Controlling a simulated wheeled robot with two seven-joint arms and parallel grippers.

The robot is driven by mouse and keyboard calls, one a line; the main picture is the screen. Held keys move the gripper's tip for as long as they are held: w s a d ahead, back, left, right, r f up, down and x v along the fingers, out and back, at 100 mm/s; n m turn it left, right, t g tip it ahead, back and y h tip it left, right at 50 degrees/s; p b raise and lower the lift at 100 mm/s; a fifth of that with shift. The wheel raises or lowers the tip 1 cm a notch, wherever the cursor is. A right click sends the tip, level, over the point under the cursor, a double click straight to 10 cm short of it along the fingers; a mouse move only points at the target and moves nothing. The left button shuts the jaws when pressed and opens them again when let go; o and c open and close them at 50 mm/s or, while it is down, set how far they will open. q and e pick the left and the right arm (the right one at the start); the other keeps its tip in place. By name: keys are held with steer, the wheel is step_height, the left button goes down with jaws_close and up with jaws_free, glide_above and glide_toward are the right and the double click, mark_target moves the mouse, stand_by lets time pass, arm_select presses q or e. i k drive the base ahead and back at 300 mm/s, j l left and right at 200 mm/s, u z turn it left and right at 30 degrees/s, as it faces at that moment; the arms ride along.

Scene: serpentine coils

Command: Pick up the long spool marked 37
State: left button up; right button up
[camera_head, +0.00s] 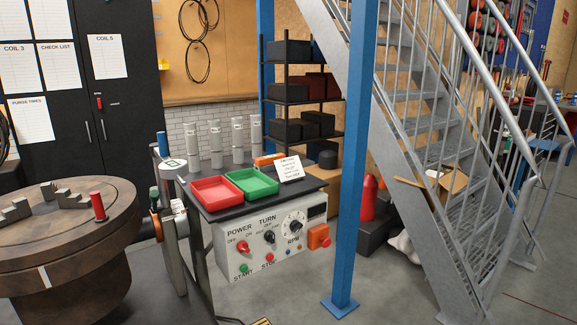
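Several tall grey spools stand upright in a row along the back of a dark work table (240,205). From left to right they are the first spool (193,148), the second spool (216,146), the third spool (238,140) and the rightmost spool (256,134). Each has a small mark near its top, too small to read, so I cannot tell which is marked 37. Neither of my grippers is in view.
A red tray (216,194), a green tray (251,182) and a white card (289,168) sit in front of the spools. A control box (265,246) hangs below. A blue post (352,150) stands right of the table, a round table (70,225) left. Grey floor is clear in front.

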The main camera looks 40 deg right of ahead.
mark_target(190, 127)
steer(key=i+l, duration=0.1)
steer(key=l, duration=0.4)
steer(key=i+l, duration=0.1)
steer(key=l, duration=0.4)
steer(key=i+l, duration=0.1)
steer(key=l, duration=0.35)
steer(key=i+l, duration=0.1)
steer(key=l, duration=0.4)
steer(key=i+l, duration=0.15)
steer(key=l, duration=0.35)
